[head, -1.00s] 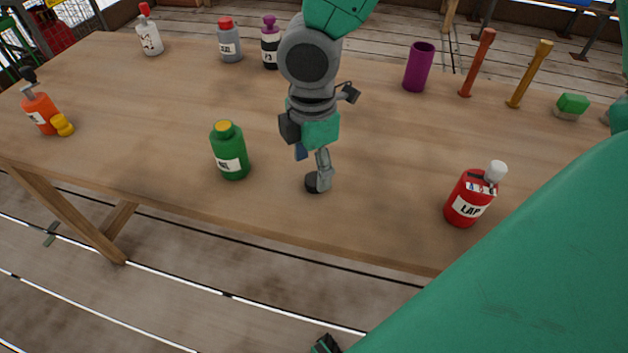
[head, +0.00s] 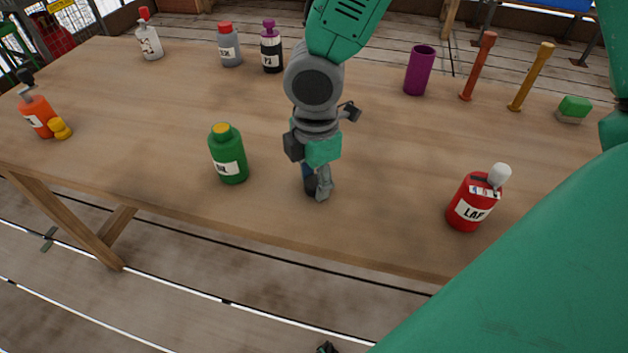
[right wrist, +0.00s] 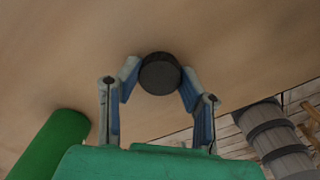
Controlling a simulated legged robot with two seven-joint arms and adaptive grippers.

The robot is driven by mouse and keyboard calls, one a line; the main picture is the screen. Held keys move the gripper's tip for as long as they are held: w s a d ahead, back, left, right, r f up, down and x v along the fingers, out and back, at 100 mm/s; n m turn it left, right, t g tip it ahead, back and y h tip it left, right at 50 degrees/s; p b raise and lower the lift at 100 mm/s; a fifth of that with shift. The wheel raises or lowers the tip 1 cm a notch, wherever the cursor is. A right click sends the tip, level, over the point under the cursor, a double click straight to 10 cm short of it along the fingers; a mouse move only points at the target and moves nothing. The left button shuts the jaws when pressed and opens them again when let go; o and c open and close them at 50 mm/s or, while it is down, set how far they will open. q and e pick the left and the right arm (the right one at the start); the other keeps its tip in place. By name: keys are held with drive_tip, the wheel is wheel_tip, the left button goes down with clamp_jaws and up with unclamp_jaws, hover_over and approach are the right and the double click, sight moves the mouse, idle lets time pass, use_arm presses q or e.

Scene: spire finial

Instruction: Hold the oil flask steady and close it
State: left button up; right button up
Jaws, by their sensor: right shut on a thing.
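The oil flask (head: 229,156) is a green bottle with a white label and a yellow top. It stands upright on the table, left of my right gripper (head: 318,190). Its green side also shows at the lower left of the right wrist view (right wrist: 50,146). My right gripper points down at the table near its front edge. In the right wrist view its fingertips are shut on a round black cap (right wrist: 160,74). In the head view the fingers mostly hide the cap. The gripper and the flask are apart. My left gripper is not in view.
A red bottle (head: 473,202) with a white top stands to the right on the table (head: 390,170). An orange bottle (head: 36,115) stands at the left. A purple cup (head: 420,71) and several other bottles stand farther back. The table between flask and gripper is clear.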

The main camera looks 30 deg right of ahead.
sight(314, 182)
wheel_tip(314, 182, up, 10)
drive_tip(key=p, duration=0.3)
idle(0.4)
drive_tip(key=shift+w, duration=0.1)
